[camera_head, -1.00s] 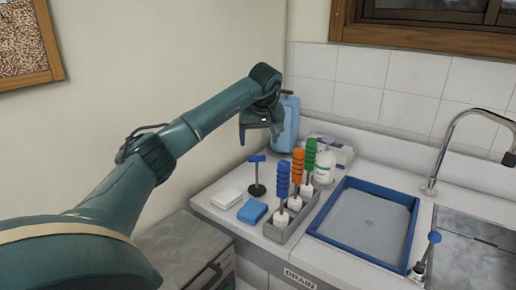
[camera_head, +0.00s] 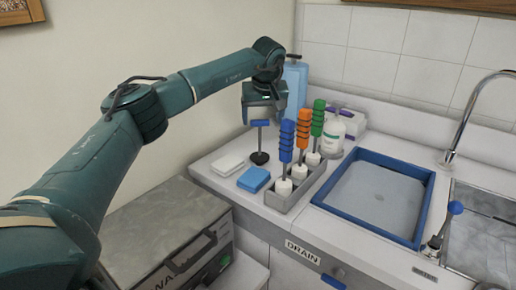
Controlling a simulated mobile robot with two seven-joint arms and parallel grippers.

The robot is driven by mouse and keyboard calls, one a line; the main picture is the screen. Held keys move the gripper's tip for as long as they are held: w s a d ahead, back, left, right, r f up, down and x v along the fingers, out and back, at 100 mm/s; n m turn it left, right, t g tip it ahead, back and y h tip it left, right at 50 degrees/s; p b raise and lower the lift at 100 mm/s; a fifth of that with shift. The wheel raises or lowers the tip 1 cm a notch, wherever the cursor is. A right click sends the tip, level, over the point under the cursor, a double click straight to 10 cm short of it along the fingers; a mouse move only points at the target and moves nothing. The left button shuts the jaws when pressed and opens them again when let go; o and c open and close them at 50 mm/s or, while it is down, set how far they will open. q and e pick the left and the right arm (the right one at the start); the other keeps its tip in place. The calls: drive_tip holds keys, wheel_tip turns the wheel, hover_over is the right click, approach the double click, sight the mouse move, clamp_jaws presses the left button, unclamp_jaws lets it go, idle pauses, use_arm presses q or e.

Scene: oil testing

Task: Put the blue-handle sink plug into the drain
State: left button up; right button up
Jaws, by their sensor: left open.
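The sink plug has a blue T-shaped handle (camera_head: 261,123), a thin dark stem and a round black base (camera_head: 260,158). It stands upright on the white counter, left of the brush rack. My left gripper (camera_head: 264,117) is open and points down directly over the plug's handle; I cannot tell whether its fingers are around the handle or just above it. A label reading DRAIN (camera_head: 303,252) is on the counter's front edge. The metal sink (camera_head: 485,235) is at the right edge; its drain hole is not visible. My right gripper is not in view.
A grey rack (camera_head: 290,205) holds blue, orange and green-handled brushes close to the plug. A white sponge (camera_head: 227,165) and blue sponge (camera_head: 254,180) lie in front. Blue bottle (camera_head: 293,85) and white bottle (camera_head: 331,137) stand behind. A blue-rimmed tray (camera_head: 423,215) lies before the sink.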

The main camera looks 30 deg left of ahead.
sight(260, 124)
use_arm(q)
drive_tip(key=x, duration=0.6)
drive_tip(key=shift+w+a+f+p, duration=0.1)
drive_tip(key=shift+a+f+p, duration=0.05)
drive_tip(key=shift+a+p, duration=0.25)
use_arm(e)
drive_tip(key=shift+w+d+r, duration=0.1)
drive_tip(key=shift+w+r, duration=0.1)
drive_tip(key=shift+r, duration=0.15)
